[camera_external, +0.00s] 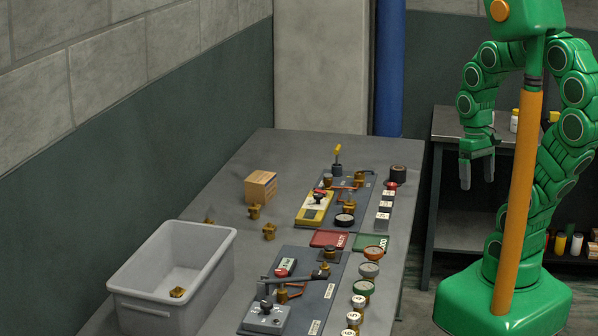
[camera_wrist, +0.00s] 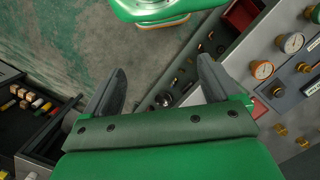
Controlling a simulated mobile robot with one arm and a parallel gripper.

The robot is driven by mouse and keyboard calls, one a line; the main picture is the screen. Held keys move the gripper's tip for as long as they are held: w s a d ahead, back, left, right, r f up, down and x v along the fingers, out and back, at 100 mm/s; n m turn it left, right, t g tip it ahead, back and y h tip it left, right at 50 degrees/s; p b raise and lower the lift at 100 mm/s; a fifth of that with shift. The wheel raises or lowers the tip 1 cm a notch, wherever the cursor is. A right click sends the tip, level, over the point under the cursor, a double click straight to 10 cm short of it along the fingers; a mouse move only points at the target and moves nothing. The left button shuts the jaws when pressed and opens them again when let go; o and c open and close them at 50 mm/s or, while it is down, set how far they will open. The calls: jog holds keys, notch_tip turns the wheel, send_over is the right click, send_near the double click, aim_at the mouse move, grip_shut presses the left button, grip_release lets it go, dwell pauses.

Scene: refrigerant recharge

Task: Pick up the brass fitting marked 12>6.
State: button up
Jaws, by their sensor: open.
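Several small brass fittings lie on the grey workbench: one (camera_external: 254,211) in front of the cardboard box, one (camera_external: 269,231) nearer, and one (camera_external: 208,220) partly hidden by the bin's rim. Another brass fitting (camera_external: 177,292) lies inside the grey bin. I cannot read a 12>6 marking on any of them. Two small brass pieces (camera_wrist: 281,130) (camera_wrist: 302,142) show at the right of the wrist view. My gripper (camera_external: 477,172) hangs open and empty, right of the workbench and well away from the fittings. Its two spread fingers also show in the wrist view (camera_wrist: 160,85).
The grey bin (camera_external: 222,257) stands at the workbench's near left; a cardboard box (camera_external: 261,187) is farther back. Panels with valves, gauges and red and green trays fill the right side. A blue pipe (camera_external: 389,70) rises behind. A shelf (camera_external: 462,130) stands behind my arm.

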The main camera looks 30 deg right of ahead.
jog(key=c, duration=0.4)
